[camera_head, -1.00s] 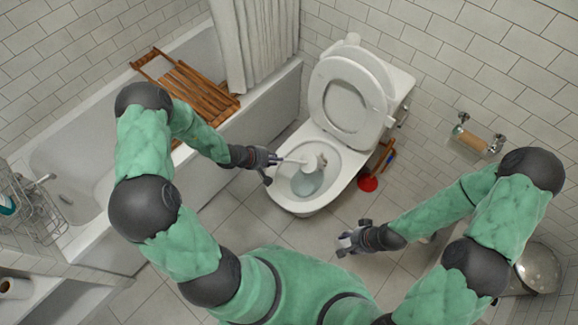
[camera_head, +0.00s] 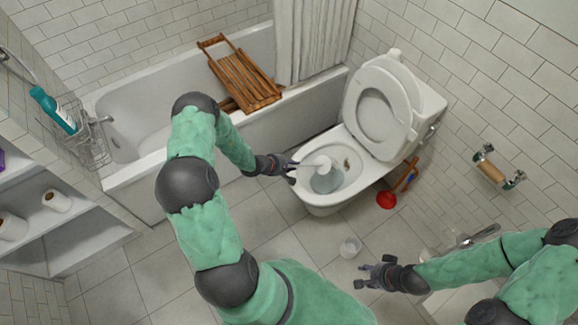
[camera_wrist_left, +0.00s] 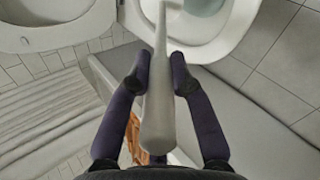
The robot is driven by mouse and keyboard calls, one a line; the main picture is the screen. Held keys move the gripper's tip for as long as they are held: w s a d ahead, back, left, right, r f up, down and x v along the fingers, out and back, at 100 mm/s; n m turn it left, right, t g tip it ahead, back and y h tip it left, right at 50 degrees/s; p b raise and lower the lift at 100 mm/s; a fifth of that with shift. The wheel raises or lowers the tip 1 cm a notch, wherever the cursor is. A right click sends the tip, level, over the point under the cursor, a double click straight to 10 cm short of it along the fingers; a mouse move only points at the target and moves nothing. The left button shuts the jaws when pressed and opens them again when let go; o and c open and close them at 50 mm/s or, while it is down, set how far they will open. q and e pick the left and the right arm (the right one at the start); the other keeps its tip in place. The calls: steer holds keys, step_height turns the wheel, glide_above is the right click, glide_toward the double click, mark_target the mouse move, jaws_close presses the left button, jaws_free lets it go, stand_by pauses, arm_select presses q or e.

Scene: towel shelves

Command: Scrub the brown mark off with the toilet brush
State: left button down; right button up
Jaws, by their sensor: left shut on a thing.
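The white toilet brush (camera_head: 318,165) is in my left gripper (camera_head: 288,168), which is shut on its handle. In the left wrist view the pale handle (camera_wrist_left: 158,118) runs between the two fingers (camera_wrist_left: 160,78). The brush's head end is over the open toilet bowl (camera_head: 301,189); whether it touches the bowl wall I cannot tell. A small brown mark (camera_head: 347,163) shows on the inside back right wall of the bowl, right of the brush head and apart from it. My right gripper (camera_head: 362,276) is open and empty above the floor.
The toilet's lid and seat (camera_head: 382,112) are raised. A red plunger (camera_head: 387,200) stands right of the toilet. The bathtub (camera_head: 150,176) is at the left.

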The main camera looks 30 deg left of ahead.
mark_target(309, 164)
arm_select(q)
steer(key=shift+b+x, duration=1.2)
steer(key=shift+x, duration=1.3)
steer(key=shift+d+f, duration=0.1)
steer(key=shift+f, duration=0.05)
steer(key=b+x, duration=0.3)
steer(key=x, duration=0.1)
steer(key=shift+s+f+b, duration=0.1)
steer(key=shift+b, duration=0.3)
steer(key=shift+b+x, duration=0.65)
steer(key=shift+x, duration=0.25)
steer(key=shift+w+d+f+b, duration=0.25)
steer(key=shift+w+f+b, duration=0.15)
steer(key=shift+w+b, duration=0.3)
steer(key=shift+s, duration=0.1)
